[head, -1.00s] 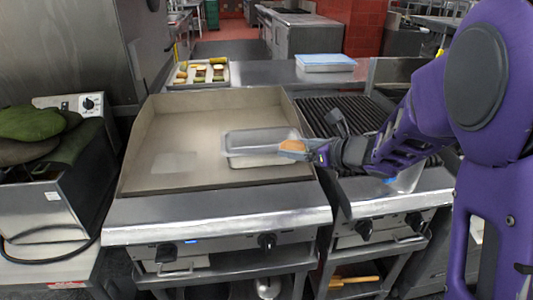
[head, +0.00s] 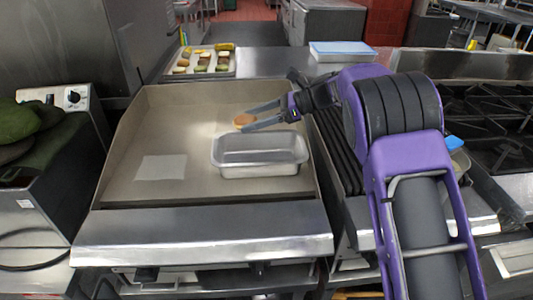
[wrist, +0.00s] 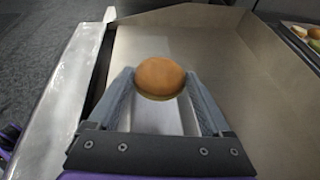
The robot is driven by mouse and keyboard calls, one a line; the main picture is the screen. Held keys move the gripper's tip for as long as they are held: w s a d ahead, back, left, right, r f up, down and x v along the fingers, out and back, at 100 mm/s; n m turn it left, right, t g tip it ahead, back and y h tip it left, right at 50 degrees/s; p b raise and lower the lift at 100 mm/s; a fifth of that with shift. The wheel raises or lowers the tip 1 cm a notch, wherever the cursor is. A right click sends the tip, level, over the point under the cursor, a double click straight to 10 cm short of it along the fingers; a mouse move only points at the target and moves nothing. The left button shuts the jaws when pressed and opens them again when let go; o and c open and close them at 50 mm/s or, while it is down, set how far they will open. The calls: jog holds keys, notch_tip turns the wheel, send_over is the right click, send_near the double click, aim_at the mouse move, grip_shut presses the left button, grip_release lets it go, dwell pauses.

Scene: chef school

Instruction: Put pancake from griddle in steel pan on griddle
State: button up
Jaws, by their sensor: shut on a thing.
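The pancake (head: 244,119) is a small, thick, golden-brown round. In the wrist view, the pancake (wrist: 160,78) sits between the fingertips of my gripper (wrist: 158,85), which is shut on it. The steel pan (head: 260,170) is an empty rectangular open pan on the right part of the griddle (head: 120,190). In the head view, my gripper (head: 250,117) points left and shows just above the pan's far rim, held off the griddle. In the wrist view, a pale grey shape shows below the pancake, partly hidden by the fingers; I cannot tell surely that it is the pan.
A pale square patch (head: 161,167) lies on the left of the griddle. Raised walls (head: 200,93) border the griddle. Behind stands a tray (head: 205,62) of several food pieces, and a blue-lidded container (head: 342,50). The griddle's left part is clear.

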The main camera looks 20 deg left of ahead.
jog(key=shift+w+f, duration=0.15)
jog(key=shift+f, duration=0.2)
notch_tip(320, 180, down, 9)
jog(key=shift+f+b, duration=0.15)
jog(key=shift+b, duration=0.2)
jog(key=shift+f+b, duration=0.35)
jog(key=shift+b, duration=0.2)
jog(key=shift+f+b, duration=0.25)
jog(key=shift+b, duration=0.05)
jog(key=o, duration=1.3)
jog(key=shift+c, duration=0.2)
